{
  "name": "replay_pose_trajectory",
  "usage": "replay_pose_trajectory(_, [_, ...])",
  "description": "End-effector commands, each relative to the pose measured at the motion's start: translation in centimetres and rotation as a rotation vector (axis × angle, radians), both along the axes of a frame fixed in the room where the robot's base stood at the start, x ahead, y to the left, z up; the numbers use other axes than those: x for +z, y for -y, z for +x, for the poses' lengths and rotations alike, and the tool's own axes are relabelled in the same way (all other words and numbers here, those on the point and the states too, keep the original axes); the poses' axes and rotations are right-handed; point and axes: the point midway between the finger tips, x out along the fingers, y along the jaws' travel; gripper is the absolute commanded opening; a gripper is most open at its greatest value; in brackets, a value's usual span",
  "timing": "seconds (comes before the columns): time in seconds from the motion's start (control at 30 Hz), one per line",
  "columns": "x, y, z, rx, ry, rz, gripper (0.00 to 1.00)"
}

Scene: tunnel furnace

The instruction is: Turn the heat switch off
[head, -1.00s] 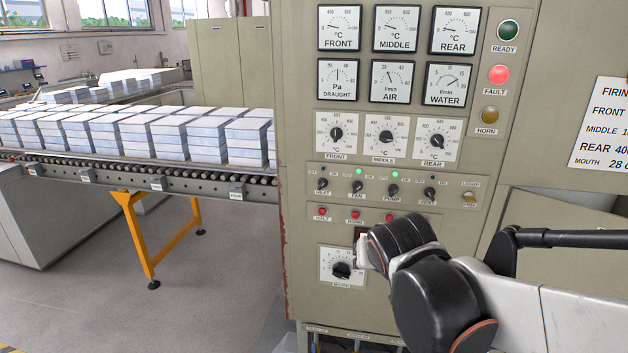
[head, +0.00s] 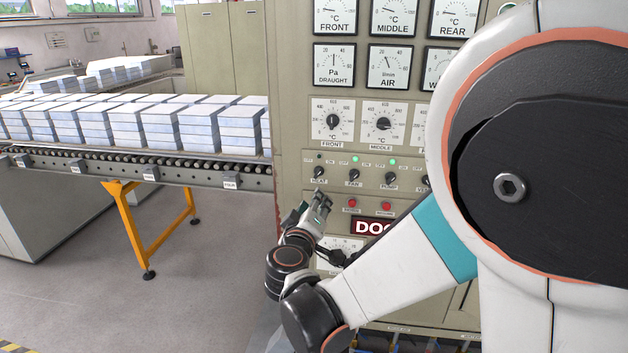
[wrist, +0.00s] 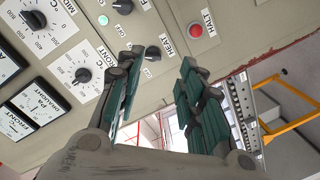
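The heat switch (head: 319,172) is a small black rotary knob, leftmost in the switch row on the beige panel. My gripper (head: 318,203) is just below the switch in the head view. In the wrist view my gripper (wrist: 160,62) has its two green-padded fingers spread apart, with nothing held between them.
The fan switch (head: 354,175) and pump switch (head: 390,179) are to the right, with green lamps lit above them. The red HALT button (wrist: 195,30) is close to my right finger. A roller conveyor (head: 150,168) with stacked white-blue blocks runs at left.

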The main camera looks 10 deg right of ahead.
Motion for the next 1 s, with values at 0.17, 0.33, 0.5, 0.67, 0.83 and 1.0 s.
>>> replay_pose_trajectory(0.17, [0.6,-2.0,-0.3,0.029,0.051,-0.127,0.35])
replay_pose_trajectory(0.33, [0.9,-1.8,0.6,0.029,0.058,-0.144,0.35])
replay_pose_trajectory(0.5, [0.8,-0.9,3.3,0.028,0.057,-0.143,0.35])
replay_pose_trajectory(0.67, [0.8,0.1,6.4,0.028,0.056,-0.142,0.35])
replay_pose_trajectory(0.83, [0.8,1.1,9.4,0.028,0.056,-0.142,0.35])
replay_pose_trajectory(1.0, [0.8,1.8,11.5,0.030,0.056,-0.141,0.35])
